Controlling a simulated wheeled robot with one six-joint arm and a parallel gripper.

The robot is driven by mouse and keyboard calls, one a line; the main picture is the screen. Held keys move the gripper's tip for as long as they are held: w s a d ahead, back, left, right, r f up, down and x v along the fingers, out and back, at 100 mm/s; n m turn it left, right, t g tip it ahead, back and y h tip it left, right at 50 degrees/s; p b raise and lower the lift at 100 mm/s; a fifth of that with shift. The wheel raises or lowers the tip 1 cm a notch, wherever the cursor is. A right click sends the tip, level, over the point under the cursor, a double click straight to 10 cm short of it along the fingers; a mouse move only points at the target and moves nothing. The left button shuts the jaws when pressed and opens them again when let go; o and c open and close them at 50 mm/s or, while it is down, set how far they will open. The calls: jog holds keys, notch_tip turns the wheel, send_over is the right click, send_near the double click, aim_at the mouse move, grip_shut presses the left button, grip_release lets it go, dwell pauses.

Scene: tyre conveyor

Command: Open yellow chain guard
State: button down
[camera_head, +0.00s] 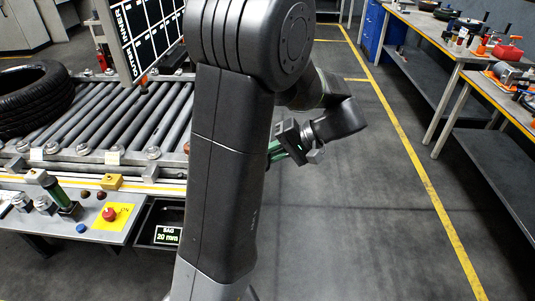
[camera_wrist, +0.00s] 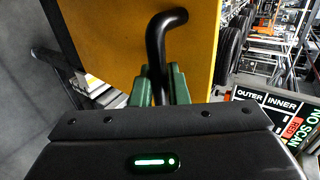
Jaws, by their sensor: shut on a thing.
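The yellow chain guard (camera_wrist: 100,38) fills the top middle of the wrist view as a flat yellow panel. A bent black handle (camera_wrist: 165,28) stands out from it. My gripper (camera_wrist: 160,88) has its green fingers shut on the handle's lower part, one on each side. In the head view my gripper (camera_head: 277,151) is at the right of my arm, with only part of its green fingers showing. My own arm stands in front, and the guard cannot be made out there.
A roller conveyor (camera_head: 98,118) with a black tyre (camera_head: 32,103) is at left, under a display board (camera_head: 150,38). A control panel (camera_head: 70,228) with a red button (camera_head: 109,214) is in front. Workbenches (camera_head: 425,28) stand at right. Open floor (camera_head: 370,215) lies between, with yellow lines.

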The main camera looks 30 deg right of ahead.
jog(key=shift+s+f, duration=0.1)
jog(key=shift+f, duration=0.25)
jog(key=c, duration=1.7)
grip_release()
jog(key=shift+o, duration=0.7)
jog(key=shift+w, duration=0.3)
jog(key=shift+r, duration=0.1)
jog(key=shift+s+r, duration=0.1)
jog(key=v, duration=1.3)
jog(key=shift+d+r, duration=0.15)
jog(key=shift+d, duration=0.2)
jog(key=shift+s, duration=0.1)
